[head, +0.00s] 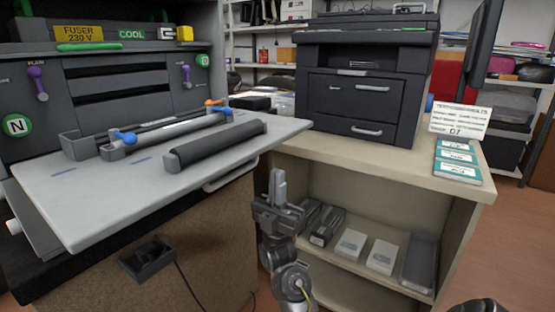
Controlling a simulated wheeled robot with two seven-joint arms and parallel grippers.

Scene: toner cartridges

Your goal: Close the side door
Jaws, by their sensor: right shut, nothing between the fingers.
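The side door (75,209) appears to be the wide light-grey panel folded down flat from the large dark machine (112,75) at left. It stands open, roughly level, with a handle (231,176) under its front right edge. My right gripper (278,183) points upward, shut and empty, to the right of the handle and apart from the door. My left gripper is out of view.
A beige cabinet (470,190) at right carries a dark printer (362,85), a sign (460,122) and teal cards (457,160). Its lower shelf holds several cartridges (350,243) close behind my right gripper. A black box with a cable (147,257) is below the door.

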